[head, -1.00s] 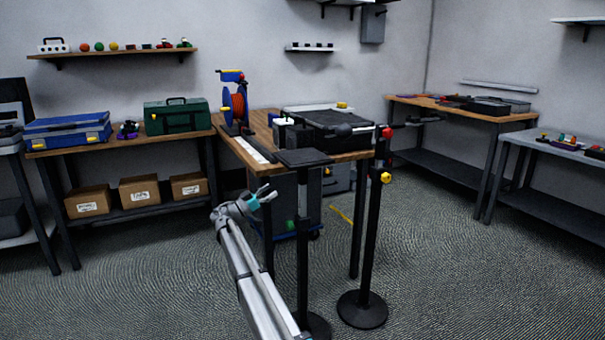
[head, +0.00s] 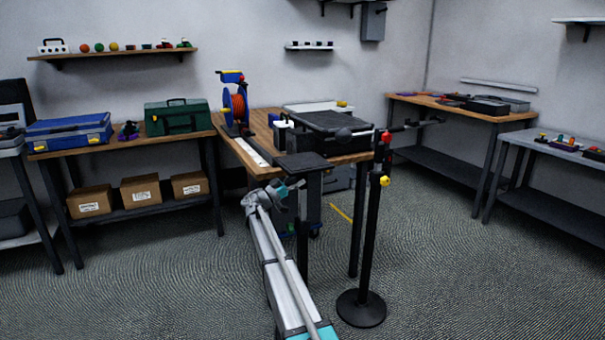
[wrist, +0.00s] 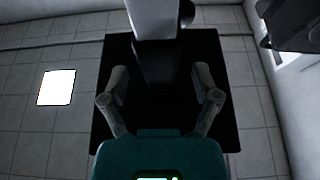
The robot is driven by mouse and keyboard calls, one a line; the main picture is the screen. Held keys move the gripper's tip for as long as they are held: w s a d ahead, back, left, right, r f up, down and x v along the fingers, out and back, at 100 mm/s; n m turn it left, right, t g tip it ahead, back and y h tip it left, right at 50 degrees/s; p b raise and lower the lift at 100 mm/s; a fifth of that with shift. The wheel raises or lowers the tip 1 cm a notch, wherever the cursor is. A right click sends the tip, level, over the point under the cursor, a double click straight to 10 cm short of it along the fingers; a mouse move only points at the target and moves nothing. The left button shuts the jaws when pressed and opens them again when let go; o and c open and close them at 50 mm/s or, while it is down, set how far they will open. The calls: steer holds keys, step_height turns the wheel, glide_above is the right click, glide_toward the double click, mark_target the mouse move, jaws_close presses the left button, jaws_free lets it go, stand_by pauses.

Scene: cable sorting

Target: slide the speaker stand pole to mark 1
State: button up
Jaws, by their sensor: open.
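The speaker stand has a flat black square top plate (head: 303,161) on an upright dark pole (head: 303,238), in front of the wooden table. My arm covers its lower end and foot. My gripper (head: 293,187) is just under the plate, at the left side of the pole. In the wrist view my gripper (wrist: 160,80) is open, its fingers on either side of a dark upright part, with the plate's underside (wrist: 115,58) behind. A pale part (wrist: 153,18) shows at the top; I cannot tell contact. No number marks are readable.
A black stand with a side boom, red and yellow knobs (head: 385,181) and a round base (head: 361,309) stands close on the right. The wooden table (head: 235,150) with a black case (head: 330,124) and a cable reel (head: 237,104) is behind. Floor to the left is clear.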

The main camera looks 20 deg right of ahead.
steer(key=shift+x, duration=1.15)
jaws_close()
